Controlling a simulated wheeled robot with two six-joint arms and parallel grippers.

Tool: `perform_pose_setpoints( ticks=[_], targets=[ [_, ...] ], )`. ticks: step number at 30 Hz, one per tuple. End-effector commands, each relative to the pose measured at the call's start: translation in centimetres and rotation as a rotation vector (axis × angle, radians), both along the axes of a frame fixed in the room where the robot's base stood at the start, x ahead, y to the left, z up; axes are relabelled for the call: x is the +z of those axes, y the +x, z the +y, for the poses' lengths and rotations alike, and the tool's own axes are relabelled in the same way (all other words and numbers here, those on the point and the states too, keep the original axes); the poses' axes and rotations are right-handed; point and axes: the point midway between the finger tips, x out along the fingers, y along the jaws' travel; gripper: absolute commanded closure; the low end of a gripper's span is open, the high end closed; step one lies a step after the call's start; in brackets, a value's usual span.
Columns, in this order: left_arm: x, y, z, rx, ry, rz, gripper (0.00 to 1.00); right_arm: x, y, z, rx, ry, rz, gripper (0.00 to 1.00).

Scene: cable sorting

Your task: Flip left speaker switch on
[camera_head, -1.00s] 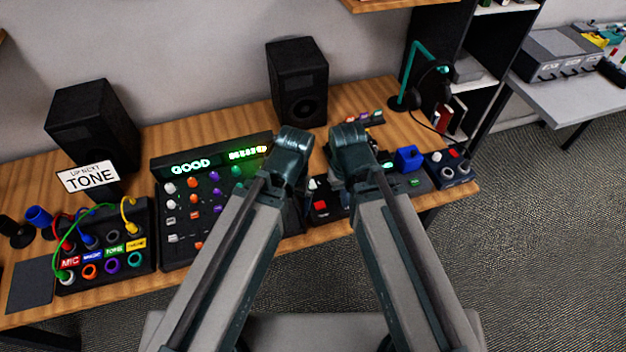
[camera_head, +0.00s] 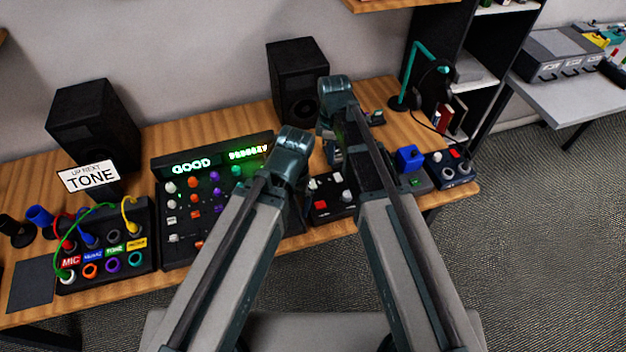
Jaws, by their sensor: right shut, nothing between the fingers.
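The left speaker (camera_head: 95,125) is a black box at the back left of the desk; no switch shows on its visible faces. A second black speaker (camera_head: 297,75) stands at the back centre. I cannot tell which control is the left speaker switch. A small black box (camera_head: 338,207) with a red button and white-topped controls sits right of centre. My right gripper (camera_head: 333,153) is shut and empty, pointing down over the desk behind that box, partly hidden by its arm. My left arm reaches over the mixer's right side; its gripper is hidden behind the arm.
The mixer (camera_head: 160,215) has a lit "GOOD" display. A patch box (camera_head: 150,262) with coloured cables stands left of it, below a "TONE" sign (camera_head: 90,176). A blue block (camera_head: 408,158), a small control box (camera_head: 462,178) and a teal headphone stand (camera_head: 398,104) are at right.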

Motion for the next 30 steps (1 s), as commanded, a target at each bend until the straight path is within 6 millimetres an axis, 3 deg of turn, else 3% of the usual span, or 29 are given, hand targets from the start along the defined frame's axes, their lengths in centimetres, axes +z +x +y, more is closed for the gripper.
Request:
perform_pose_setpoints(
  ticks=[1, 3, 9, 23, 30],
  targets=[
    [0.0, 0.0, 0.0, 0.000, 0.000, 0.000, 0.06, 0.0, 1.4, 1.6, 0.113, 0.004, 0.013, 1.00],
    [0.0, 0.0, 0.0, 0.000, 0.000, 0.000, 0.06, 0.1, 2.1, 3.1, 0.252, 0.010, 0.029, 1.00],
    [0.0, 0.0, 0.0, 0.000, 0.000, 0.000, 0.06, 0.1, 2.9, 5.4, 0.482, 0.024, 0.057, 1.00],
    [-0.1, 0.0, 0.0, 0.000, 0.000, 0.000, 0.06, 0.0, 2.8, 5.7, 0.520, 0.027, 0.061, 1.00],
    [-1.3, 0.0, 0.0, 0.000, 0.000, 0.000, 0.06, -1.2, 2.7, 5.6, 0.519, 0.027, 0.061, 1.00]
  ],
)
